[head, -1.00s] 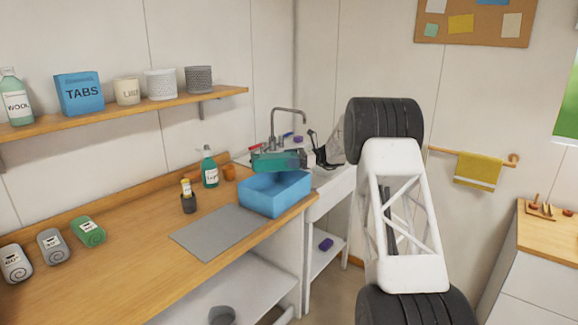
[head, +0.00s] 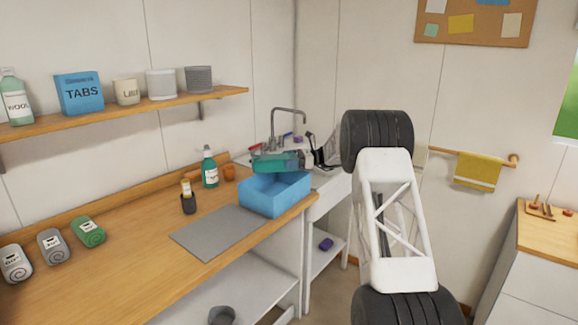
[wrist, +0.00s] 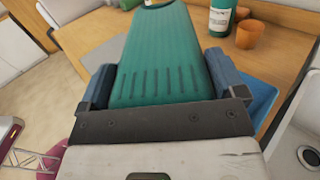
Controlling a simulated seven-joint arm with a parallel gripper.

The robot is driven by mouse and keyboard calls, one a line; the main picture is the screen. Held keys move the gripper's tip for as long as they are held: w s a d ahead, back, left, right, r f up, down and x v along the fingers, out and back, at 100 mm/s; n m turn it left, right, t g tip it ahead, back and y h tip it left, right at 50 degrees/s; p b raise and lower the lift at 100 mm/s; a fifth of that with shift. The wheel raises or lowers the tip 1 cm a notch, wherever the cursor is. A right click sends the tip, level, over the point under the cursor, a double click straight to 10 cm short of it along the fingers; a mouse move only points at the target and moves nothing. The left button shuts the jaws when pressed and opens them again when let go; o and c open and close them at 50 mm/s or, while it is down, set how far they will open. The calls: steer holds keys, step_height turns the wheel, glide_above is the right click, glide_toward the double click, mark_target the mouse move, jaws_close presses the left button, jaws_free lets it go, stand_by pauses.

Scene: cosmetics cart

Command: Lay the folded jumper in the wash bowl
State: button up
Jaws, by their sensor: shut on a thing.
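The folded jumper is a teal, ribbed bundle (head: 272,163) at the back of the wash bowl in the head view. It fills the middle of the wrist view (wrist: 165,60). My gripper (wrist: 163,85) is shut on it, with one blue-grey finger on each side. In the head view my gripper (head: 292,160) is small and partly hidden. The wash bowl (head: 268,196) is an open blue tub at the worktop's right end. The jumper appears above its far rim. In the wrist view part of the bowl (wrist: 263,98) shows right of the jumper; the rest is hidden.
A grey mat (head: 220,232) lies in front. A sink with a tap (head: 288,112) is behind. Rolled towels (head: 54,246) lie far left.

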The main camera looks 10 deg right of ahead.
steer(key=shift+f, duration=1.05)
steer(key=shift+f, duration=0.6)
steer(key=o, duration=0.9)
steer(key=shift+o, duration=0.2)
steer(key=shift+r, duration=0.55)
steer(key=d, duration=1.2)
steer(key=shift+w, duration=0.25)
steer(key=shift+r, duration=0.1)
